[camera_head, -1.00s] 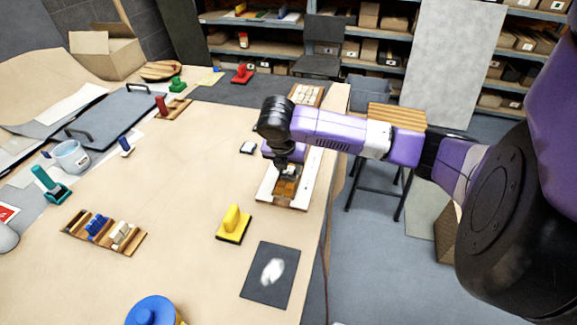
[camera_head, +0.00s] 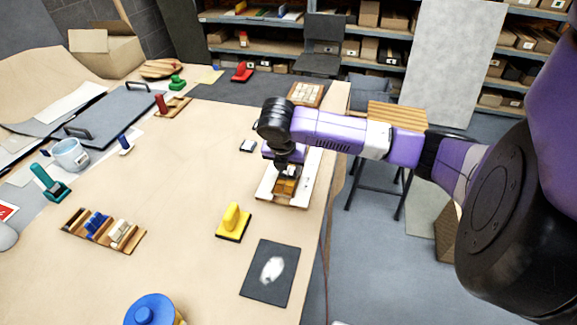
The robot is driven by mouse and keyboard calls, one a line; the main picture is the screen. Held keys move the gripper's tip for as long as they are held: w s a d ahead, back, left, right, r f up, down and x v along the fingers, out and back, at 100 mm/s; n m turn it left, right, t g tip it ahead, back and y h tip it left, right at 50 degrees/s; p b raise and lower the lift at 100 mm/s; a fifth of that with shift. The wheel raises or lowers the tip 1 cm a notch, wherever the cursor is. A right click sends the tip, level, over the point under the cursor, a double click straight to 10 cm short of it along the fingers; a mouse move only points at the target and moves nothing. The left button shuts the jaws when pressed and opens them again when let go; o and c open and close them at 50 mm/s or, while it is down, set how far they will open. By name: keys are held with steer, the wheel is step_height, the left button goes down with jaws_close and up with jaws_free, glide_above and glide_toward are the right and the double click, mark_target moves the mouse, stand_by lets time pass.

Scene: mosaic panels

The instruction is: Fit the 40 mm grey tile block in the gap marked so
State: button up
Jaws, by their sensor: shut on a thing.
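The white mosaic panel (camera_head: 307,180) lies near the right edge of the table, with a brown, wood-coloured area (camera_head: 285,188) at its near end. My gripper (camera_head: 287,168) points down over the panel, just beyond that area. It is shut on a small pale grey block, the tile block (camera_head: 290,170), which is mostly hidden by the fingers. Its size mark cannot be read. I cannot tell whether the block touches the panel. The gap's marking and the far part of the panel are hidden by my arm or too small to read.
A small grey and black piece (camera_head: 248,146) lies left of the panel. A yellow-handled float (camera_head: 234,222) and a dark board with a white patch (camera_head: 271,272) are nearer. A wooden rack (camera_head: 104,232) stands left. The middle of the table is clear.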

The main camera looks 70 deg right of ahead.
steer(key=shift+f+b, duration=0.4)
steer(key=shift+f, duration=0.25)
steer(key=o, duration=1.5)
steer(key=shift+r, duration=0.1)
steer(key=shift+b+v, duration=0.35)
steer(key=shift+v, duration=3.55)
